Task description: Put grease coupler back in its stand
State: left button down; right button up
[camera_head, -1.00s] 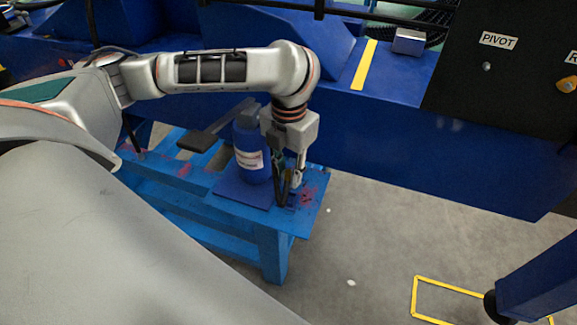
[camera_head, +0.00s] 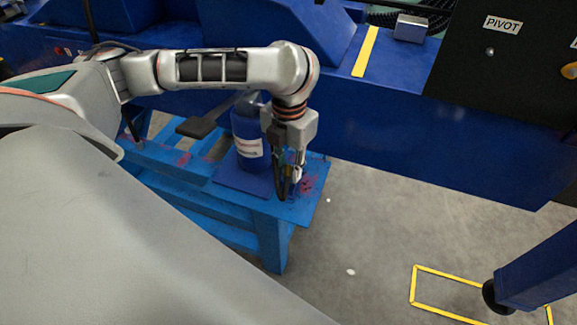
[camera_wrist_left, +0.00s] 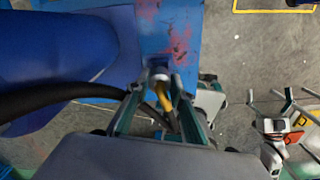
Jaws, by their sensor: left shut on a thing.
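My left gripper (camera_head: 288,180) points down over the right end of the blue bench (camera_head: 312,180), low near its top. Its two fingers also show in the left wrist view (camera_wrist_left: 158,112), shut on the grease coupler (camera_wrist_left: 162,92), which has a yellow body and a pale metal end. The coupler's far end is at a small dark blue fixture on the bench, likely the stand (camera_wrist_left: 158,64). I cannot tell whether it is seated in it. The gripper hides most of this spot in the head view. My right gripper is not in view.
A black hose (camera_wrist_left: 50,98) crosses the left of the wrist view. A large blue beam (camera_head: 400,130) runs behind the bench. Grey floor (camera_head: 370,235) lies open to the right.

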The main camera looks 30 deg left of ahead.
pick_arm(q)
jog(key=shift+f, duration=0.15)
jog(key=shift+f+b, duration=0.35)
jog(key=shift+f, duration=0.7)
jog(key=c, duration=1.7)
grip_release()
jog(key=shift+r, duration=0.1)
jog(key=shift+r+p, duration=1.25)
jog(key=shift+r, duration=1.15)
